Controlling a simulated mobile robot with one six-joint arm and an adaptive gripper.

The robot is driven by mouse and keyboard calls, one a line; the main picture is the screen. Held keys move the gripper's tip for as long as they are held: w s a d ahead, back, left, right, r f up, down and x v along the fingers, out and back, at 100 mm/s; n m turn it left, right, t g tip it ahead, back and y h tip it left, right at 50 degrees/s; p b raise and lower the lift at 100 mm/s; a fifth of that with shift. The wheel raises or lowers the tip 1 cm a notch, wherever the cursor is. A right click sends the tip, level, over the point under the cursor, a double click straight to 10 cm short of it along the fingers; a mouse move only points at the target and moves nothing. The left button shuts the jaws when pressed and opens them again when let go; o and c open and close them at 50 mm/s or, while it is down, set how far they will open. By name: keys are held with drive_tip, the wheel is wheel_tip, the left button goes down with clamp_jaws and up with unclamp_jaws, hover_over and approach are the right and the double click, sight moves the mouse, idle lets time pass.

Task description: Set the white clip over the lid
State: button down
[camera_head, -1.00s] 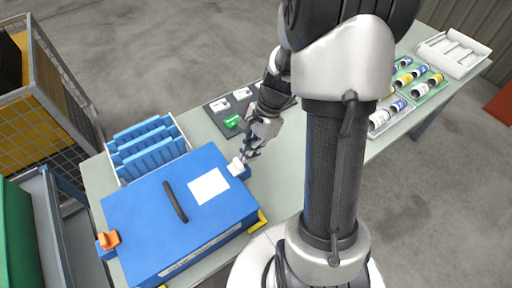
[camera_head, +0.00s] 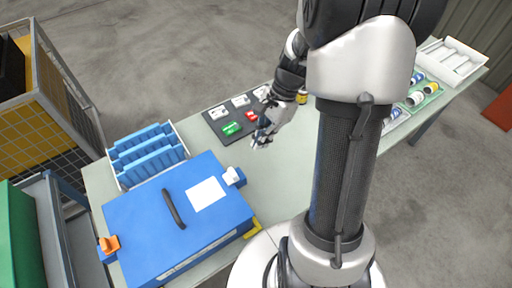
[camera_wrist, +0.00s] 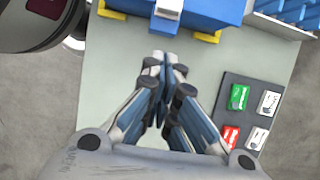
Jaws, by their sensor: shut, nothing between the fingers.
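The white clip (camera_head: 232,175) sits at the blue block on the right-hand end of the blue box. Whether it grips the lid edge is too small to tell. It also shows at the top of the wrist view (camera_wrist: 169,7). The lid (camera_head: 150,222) is down on the box, with a dark handle and a white label. An orange clip (camera_head: 109,244) is at the opposite end. My gripper (camera_head: 257,145) is above the table, apart from the white clip and to its upper right. Its fingers are together and empty in the wrist view (camera_wrist: 160,62).
A dark tray (camera_head: 225,141) with white, green and red pieces lies behind my gripper. A white rack (camera_head: 184,137) with blue dividers stands behind the box. Trays of cylinders (camera_head: 436,93) and a white tray (camera_head: 481,58) are at the far right.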

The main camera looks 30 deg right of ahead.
drive_tip(key=v, duration=0.3)
drive_tip(key=shift+d+f+p, duration=0.1)
drive_tip(key=shift+d+p, duration=0.05)
drive_tip(key=shift+p, duration=0.15)
drive_tip(key=s+a+r+n+t+h, duration=0.4)
drive_tip(key=s+a+r+n, duration=0.9)
drive_tip(key=r+n, duration=0.2)
drive_tip(key=n, duration=0.2)
drive_tip(key=shift+s+n+t, duration=0.3)
drive_tip(key=shift+t, duration=0.1)
drive_tip(key=c, duration=2.4)
unclamp_jaws()
drive_tip(key=shift+a, duration=0.1)
